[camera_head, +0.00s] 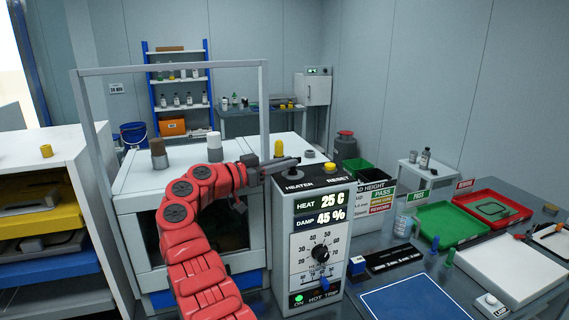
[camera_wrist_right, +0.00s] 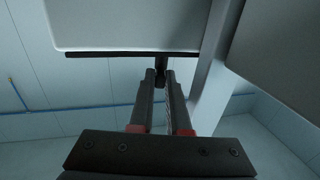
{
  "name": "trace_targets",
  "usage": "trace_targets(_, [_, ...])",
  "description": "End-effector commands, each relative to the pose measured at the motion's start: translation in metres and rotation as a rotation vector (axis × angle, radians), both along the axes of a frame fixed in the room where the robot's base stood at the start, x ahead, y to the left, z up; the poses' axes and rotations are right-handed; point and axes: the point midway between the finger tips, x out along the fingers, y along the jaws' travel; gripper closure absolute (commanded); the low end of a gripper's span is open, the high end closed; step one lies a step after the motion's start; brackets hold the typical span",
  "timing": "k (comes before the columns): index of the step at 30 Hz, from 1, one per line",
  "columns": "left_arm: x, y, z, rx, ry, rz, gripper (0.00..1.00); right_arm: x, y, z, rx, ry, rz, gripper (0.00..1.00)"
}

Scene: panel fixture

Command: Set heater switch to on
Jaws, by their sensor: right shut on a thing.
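The control box (camera_head: 322,217) stands in the middle of the head view, with "HEATER" and "RESET" labels on its dark top. The heater switch is at the left of that top, largely covered by my gripper; its on or off position cannot be read. My right gripper (camera_head: 287,162) reaches in level from the left above the HEATER label. In the wrist view its fingers (camera_wrist_right: 161,88) are shut on a small dark lever (camera_wrist_right: 160,72) under the box's dark edge, which I take as the heater switch. My left gripper is out of view.
A yellow button (camera_head: 330,167) is right of the switch. The box front has a dial (camera_head: 320,251), displays reading 25 C and 45 %, and a lit green lamp (camera_head: 298,299). A white frame (camera_head: 266,110) rises behind my arm. Green (camera_head: 455,250) and red trays (camera_head: 508,197) lie right.

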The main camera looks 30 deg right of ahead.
Motion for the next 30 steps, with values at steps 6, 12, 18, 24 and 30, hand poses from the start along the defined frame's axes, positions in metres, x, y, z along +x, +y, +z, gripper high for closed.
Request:
trace_targets(6, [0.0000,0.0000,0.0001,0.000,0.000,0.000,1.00,-0.0002,-0.0006,0.0004,0.000,0.000,0.000,0.60])
trace_targets(12, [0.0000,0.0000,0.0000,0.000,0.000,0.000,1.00,0.0001,-0.0004,0.0005,0.000,-0.001,0.001,0.55])
trace_targets(18, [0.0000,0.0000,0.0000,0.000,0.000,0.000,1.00,0.0004,-0.0001,0.0005,0.000,-0.001,0.002,0.55])
trace_targets(24, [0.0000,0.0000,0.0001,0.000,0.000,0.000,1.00,0.0006,0.0001,0.0004,0.000,-0.001,0.003,0.55])
trace_targets(30, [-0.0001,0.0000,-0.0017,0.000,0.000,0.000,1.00,0.0002,0.0010,0.0001,0.000,-0.005,0.022,0.55])
